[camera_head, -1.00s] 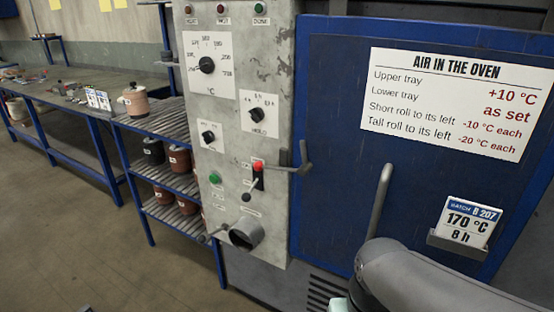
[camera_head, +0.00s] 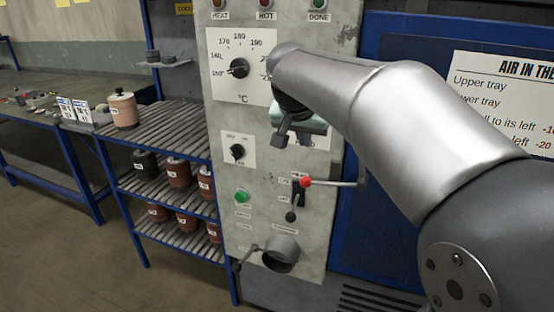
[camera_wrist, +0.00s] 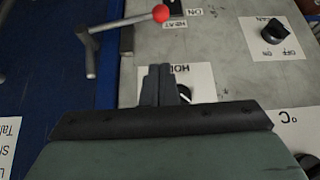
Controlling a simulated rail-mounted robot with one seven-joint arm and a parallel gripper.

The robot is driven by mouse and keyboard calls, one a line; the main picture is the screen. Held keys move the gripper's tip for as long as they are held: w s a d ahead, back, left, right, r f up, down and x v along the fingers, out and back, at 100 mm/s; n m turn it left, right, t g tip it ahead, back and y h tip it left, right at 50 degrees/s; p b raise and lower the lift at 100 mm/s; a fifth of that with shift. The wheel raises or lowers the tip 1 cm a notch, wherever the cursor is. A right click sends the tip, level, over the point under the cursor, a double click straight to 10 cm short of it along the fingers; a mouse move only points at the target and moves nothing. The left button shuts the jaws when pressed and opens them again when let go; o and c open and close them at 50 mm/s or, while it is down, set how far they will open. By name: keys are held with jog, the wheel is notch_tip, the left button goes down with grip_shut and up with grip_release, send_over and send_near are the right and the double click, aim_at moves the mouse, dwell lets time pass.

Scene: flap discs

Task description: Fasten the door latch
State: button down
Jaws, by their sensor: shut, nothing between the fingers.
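The door latch is a grey lever (camera_head: 335,183) with a red ball (camera_head: 305,182) at its left end. It lies about level across the joint between the control panel and the blue oven door (camera_head: 400,130), its ball over the panel. In the wrist view, which is upside down, the lever (camera_wrist: 122,22) and its red ball (camera_wrist: 160,13) show at upper left, with a short bar at its pivot. My gripper (camera_head: 281,140) is shut and empty, above the ball and in front of the hold dial. Its fingers (camera_wrist: 162,72) are apart from the lever.
The grey control panel (camera_head: 225,120) carries dials, a green button (camera_head: 241,196), a switch under the ball, and a round port (camera_head: 281,255) low down. My arm covers part of the door. A slatted rack (camera_head: 165,130) with rolls stands left of the panel.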

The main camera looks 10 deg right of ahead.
jog(key=p, duration=0.1)
send_over(306, 180)
jog(key=f, duration=0.7)
jog(key=shift+w+d+f, duration=0.15)
jog(key=shift+w+f, duration=0.2)
jog(key=shift+s+a+f, duration=0.15)
jog(key=shift+s+f, duration=0.05)
jog(key=shift+f, duration=0.8)
jog(key=shift+s+a+f, duration=0.1)
jog(key=shift+s+f, duration=0.05)
jog(key=shift+f, duration=0.8)
jog(key=shift+f, duration=0.1)
